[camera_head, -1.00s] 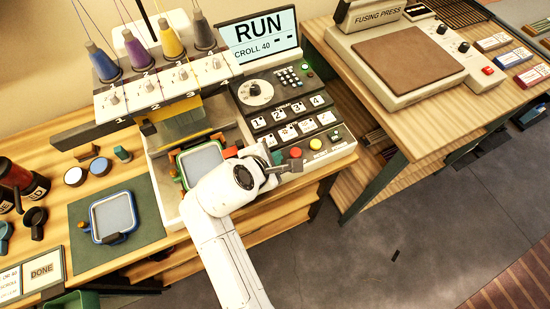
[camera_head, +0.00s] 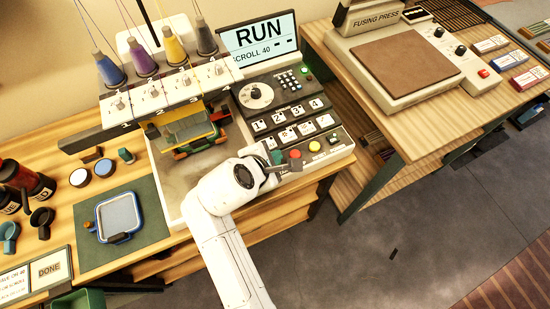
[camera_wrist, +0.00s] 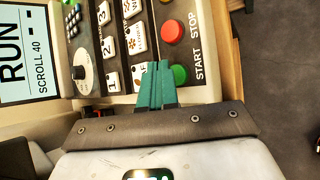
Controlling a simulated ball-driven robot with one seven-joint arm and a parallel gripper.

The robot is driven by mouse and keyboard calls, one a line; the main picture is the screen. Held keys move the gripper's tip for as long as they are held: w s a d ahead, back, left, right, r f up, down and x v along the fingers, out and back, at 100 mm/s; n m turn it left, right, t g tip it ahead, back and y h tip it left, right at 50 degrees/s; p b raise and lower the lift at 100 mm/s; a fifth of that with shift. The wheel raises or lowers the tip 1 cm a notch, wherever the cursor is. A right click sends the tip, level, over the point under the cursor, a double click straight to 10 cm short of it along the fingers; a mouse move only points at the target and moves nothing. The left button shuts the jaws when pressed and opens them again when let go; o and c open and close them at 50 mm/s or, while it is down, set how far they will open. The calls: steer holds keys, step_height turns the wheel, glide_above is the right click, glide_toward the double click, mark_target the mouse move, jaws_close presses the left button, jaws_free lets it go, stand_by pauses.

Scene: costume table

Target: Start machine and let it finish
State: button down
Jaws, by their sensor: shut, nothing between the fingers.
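The embroidery machine (camera_head: 170,183) stands on the wooden table with its screen (camera_head: 262,38) reading RUN and SCROLL 40. Its framed hoop (camera_head: 200,146) is back under the needle head, mostly hidden by it. My gripper (camera_head: 277,158) is at the front edge of the control panel. In the wrist view its teal fingers (camera_wrist: 157,84) are shut together and empty, beside the green START button (camera_wrist: 179,74). I cannot tell whether they touch it. The red STOP button (camera_wrist: 172,31) lies beyond the green one.
A second blue hoop (camera_head: 117,215) lies on a green mat (camera_head: 150,213) to the left, near a DONE sign (camera_head: 48,268). Cups and jars stand at the far left. A fusing press (camera_head: 405,62) occupies the right-hand table. Open floor lies in front.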

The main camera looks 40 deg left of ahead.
step_height(320, 180, up, 5)
steer(key=p, duration=0.5)
steer(key=shift+p, duration=0.35)
